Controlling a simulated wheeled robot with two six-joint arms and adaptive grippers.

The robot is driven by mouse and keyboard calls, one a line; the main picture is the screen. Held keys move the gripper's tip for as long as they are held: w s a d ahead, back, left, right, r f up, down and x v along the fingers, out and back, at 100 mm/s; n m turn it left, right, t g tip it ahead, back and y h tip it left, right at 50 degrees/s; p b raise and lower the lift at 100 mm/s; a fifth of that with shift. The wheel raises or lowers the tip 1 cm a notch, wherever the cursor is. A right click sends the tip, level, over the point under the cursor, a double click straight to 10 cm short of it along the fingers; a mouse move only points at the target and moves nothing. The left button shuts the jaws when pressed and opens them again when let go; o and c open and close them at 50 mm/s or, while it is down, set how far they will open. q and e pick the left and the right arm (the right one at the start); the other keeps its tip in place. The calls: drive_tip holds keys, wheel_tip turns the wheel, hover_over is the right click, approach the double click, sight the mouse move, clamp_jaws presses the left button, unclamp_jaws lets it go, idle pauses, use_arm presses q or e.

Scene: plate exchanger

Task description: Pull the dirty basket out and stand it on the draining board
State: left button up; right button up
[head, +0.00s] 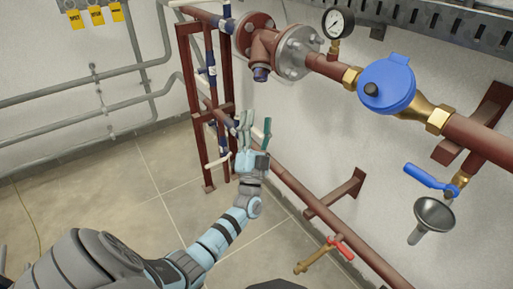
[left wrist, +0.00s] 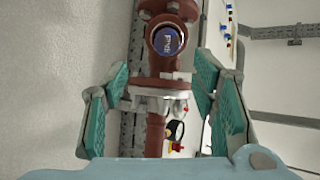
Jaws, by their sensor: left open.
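My left gripper (head: 255,130) is open, with green-padded fingers pointing up, below the red-brown pipe fitting (head: 259,42). The fitting looks like a strainer body, with a short leg pointing down to a dark blue end (head: 260,74). In the left wrist view, the fitting (left wrist: 167,12) and its round blue face (left wrist: 168,41) lie beyond the spread fingers of the left gripper (left wrist: 163,105), with nothing held between them. I cannot make out a dirty basket or a draining board in either view. My right gripper is not in view.
A red-brown pipe frame (head: 190,100) stands just left of my gripper. A pressure gauge (head: 337,22), blue-capped meter (head: 386,84), blue-handled valve (head: 432,180), and grey funnel (head: 434,215) are on the right. A lower pipe (head: 310,205) runs along the wall. Floor at left is clear.

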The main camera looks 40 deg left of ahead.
sight(260, 80)
use_arm(q)
drive_tip(key=shift+y, duration=0.4)
drive_tip(key=x, duration=0.3)
drive_tip(key=b+x, duration=0.1)
drive_tip(key=x, duration=0.3)
drive_tip(key=shift+s+r, duration=0.25)
drive_tip(key=x, duration=0.3)
drive_tip(key=shift+r, duration=0.1)
drive_tip(key=shift+w+a+r, duration=0.3)
drive_tip(key=shift+w+r, duration=0.15)
drive_tip(key=c, duration=1.1)
drive_tip(key=shift+c, duration=0.2)
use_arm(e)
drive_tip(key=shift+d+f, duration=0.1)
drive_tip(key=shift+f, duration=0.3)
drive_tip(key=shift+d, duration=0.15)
